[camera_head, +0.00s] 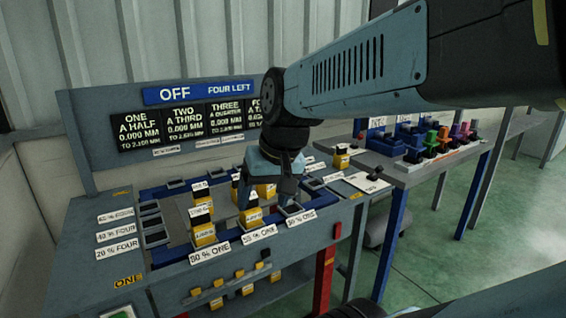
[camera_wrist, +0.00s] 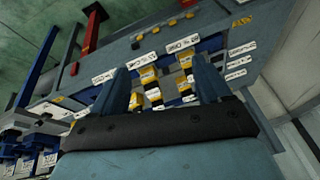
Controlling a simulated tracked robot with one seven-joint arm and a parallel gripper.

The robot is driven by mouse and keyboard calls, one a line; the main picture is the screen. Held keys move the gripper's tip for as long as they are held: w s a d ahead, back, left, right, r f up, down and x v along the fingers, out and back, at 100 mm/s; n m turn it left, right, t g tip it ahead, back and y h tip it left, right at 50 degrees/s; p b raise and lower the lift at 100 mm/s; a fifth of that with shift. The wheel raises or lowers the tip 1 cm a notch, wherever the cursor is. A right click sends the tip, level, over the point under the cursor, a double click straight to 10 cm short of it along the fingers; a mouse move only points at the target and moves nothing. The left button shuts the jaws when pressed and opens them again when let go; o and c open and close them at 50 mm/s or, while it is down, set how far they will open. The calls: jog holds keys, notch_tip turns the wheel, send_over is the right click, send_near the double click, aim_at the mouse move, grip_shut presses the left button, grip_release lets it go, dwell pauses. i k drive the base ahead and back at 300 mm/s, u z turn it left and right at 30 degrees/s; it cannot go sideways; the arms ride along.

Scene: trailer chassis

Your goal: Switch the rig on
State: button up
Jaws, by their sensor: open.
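The rig (camera_head: 90,262) is a grey bench with a blue-framed bed and a back panel. A blue display (camera_head: 198,92) on the panel reads OFF, FOUR LEFT. Black readouts (camera_head: 180,122) below it show 0.000 MM. Several yellow-and-black blocks (camera_head: 203,234) stand in the bed; some also show in the wrist view (camera_wrist: 149,77). My gripper (camera_head: 262,190) points down over the bed among the blocks. In the wrist view its fingers (camera_wrist: 160,82) are apart, with blocks seen between and beyond them. I cannot make out a power switch for certain; my arm hides part of the panel.
White percent labels (camera_head: 210,253) line the bed's edges. A white plate with a small dark part (camera_head: 370,183) lies at the rig's right end. A side table (camera_head: 400,172) with blue trays and coloured pieces stands right. Green floor (camera_head: 425,245) is open in front of it.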

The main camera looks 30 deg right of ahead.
aim_at(379, 169)
jog(key=u, duration=0.2)
jog(key=i, duration=0.55)
jog(key=z, duration=1.75)
jog(key=k, duration=0.5)
jog(key=z, duration=0.3)
jog(key=i, duration=0.5)
jog(key=u, duration=0.15)
